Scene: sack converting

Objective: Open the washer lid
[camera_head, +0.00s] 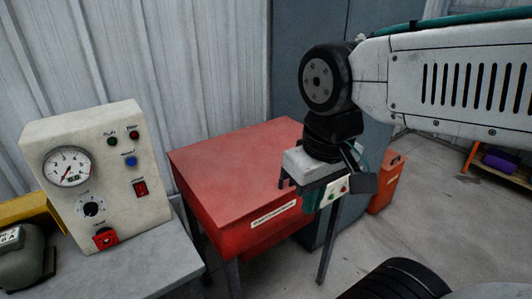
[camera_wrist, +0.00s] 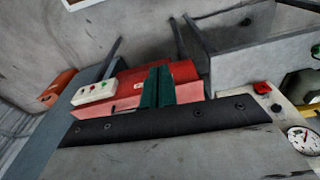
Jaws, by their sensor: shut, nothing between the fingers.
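The washer (camera_head: 235,225) is a red box on dark legs with a white label on its front. Its flat red lid (camera_head: 230,165) lies down, closed. A white button box (camera_head: 338,192) shows at the washer's right end, and also in the wrist view (camera_wrist: 97,92). My gripper (camera_head: 325,194) is at the front right corner of the washer, beside the button box, and partly covers that corner. In the wrist view its green fingers (camera_wrist: 158,88) are together and empty, in front of the red washer (camera_wrist: 185,72). Whether they touch it, I cannot tell.
A cream control panel (camera_head: 100,180) with a gauge stands on a grey bench (camera_head: 150,258) at the left. An orange bin (camera_head: 388,182) stands behind my gripper. A grey cabinet (camera_head: 295,70) and corrugated wall are behind the washer. Floor at the right is mostly clear.

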